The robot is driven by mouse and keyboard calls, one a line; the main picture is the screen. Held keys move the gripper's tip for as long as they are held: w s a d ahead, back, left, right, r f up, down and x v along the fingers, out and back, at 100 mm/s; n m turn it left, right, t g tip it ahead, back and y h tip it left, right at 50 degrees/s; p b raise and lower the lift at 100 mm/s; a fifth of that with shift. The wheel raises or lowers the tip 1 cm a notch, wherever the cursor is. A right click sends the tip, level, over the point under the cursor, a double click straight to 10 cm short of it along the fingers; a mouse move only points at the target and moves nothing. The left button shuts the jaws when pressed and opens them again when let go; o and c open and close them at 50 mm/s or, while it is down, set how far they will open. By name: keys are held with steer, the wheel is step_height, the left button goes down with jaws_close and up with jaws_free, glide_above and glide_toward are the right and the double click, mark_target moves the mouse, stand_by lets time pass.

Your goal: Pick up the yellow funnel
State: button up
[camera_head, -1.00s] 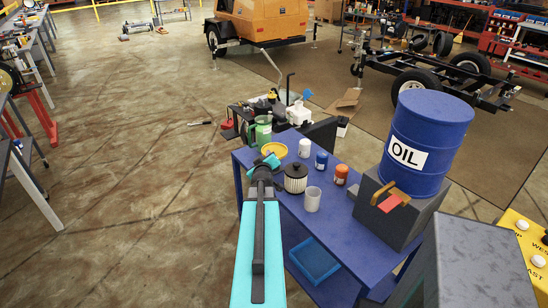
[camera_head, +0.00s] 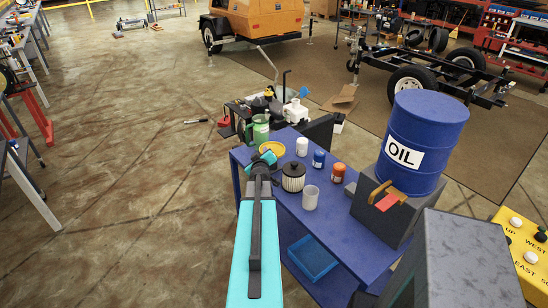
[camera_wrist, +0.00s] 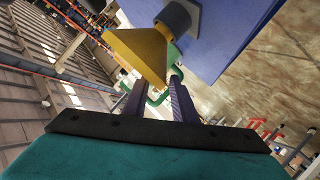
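The yellow funnel (camera_head: 271,146) is on the far left part of the blue table (camera_head: 335,236), partly hidden behind my gripper (camera_head: 266,160) in the head view. In the wrist view the funnel (camera_wrist: 137,52) is large at top centre, its wide yellow cone tilted toward the lower left and its grey spout (camera_wrist: 176,18) against the blue table (camera_wrist: 225,35). My gripper (camera_wrist: 158,82) has its two dark fingers apart, pointing at the funnel's wide rim. The rim overlaps the space by the fingertips; whether they touch it I cannot tell.
A green jug (camera_head: 259,131) is just behind the funnel. A black-lidded filter (camera_head: 293,177), a clear cup (camera_head: 310,197), a white can (camera_head: 302,146), a blue can (camera_head: 319,159) and an orange can (camera_head: 338,172) stand to the right. A blue oil drum (camera_head: 424,145) sits farther right.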

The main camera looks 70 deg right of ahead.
jaws_close()
step_height(320, 180, up, 8)
steer(key=shift+f+p, duration=0.1)
steer(key=shift+p, duration=1.05)
steer(key=shift+r+b, duration=0.35)
steer(key=shift+r, duration=0.75)
